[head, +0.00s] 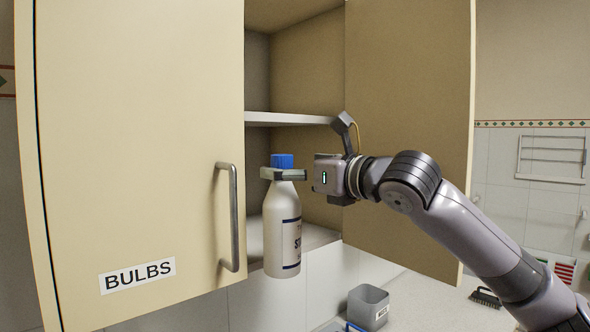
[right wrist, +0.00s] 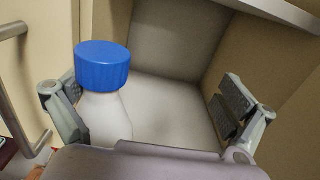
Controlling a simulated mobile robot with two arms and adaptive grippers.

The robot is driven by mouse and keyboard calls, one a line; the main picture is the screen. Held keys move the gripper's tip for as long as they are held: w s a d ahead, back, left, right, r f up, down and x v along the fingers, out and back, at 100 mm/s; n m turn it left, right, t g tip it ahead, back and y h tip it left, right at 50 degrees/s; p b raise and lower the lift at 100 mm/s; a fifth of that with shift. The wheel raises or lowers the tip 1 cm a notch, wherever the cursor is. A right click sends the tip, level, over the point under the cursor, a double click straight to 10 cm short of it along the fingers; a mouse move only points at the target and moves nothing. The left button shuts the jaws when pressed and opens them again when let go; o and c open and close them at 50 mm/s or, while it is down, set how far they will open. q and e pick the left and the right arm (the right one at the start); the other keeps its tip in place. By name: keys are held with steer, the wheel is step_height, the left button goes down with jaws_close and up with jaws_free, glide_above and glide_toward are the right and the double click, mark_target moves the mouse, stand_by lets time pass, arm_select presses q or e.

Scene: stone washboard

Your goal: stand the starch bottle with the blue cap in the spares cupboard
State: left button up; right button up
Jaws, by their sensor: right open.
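The starch bottle (head: 282,232) is white, upright, with a blue cap (head: 283,160) and a partly turned label. It is at the mouth of the cupboard, its base showing just below the front edge of the cupboard floor (head: 315,238); I cannot tell whether it rests on anything. My right gripper (head: 284,174) is at the bottle's neck, just under the cap. In the right wrist view its fingers (right wrist: 150,105) are wide apart, the bottle (right wrist: 104,118) near the left finger with a gap to the right one. My left gripper is out of view.
The cupboard's left door (head: 130,150) is labelled BULBS and has a vertical handle (head: 233,215) close to the bottle. A right door (head: 410,120) stands open behind my arm. A shelf (head: 290,118) crosses the cupboard above the cap. A grey bin (head: 368,305) and a brush (head: 486,297) are below.

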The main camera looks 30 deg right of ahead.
steer(key=shift+r, duration=0.1)
steer(key=s+d, duration=0.1)
steer(key=s, duration=1)
steer(key=shift+s+d, duration=0.35)
steer(key=shift+s, duration=0.05)
steer(key=shift+c, duration=0.5)
jaws_close()
stand_by(0.4)
stand_by(0.5)
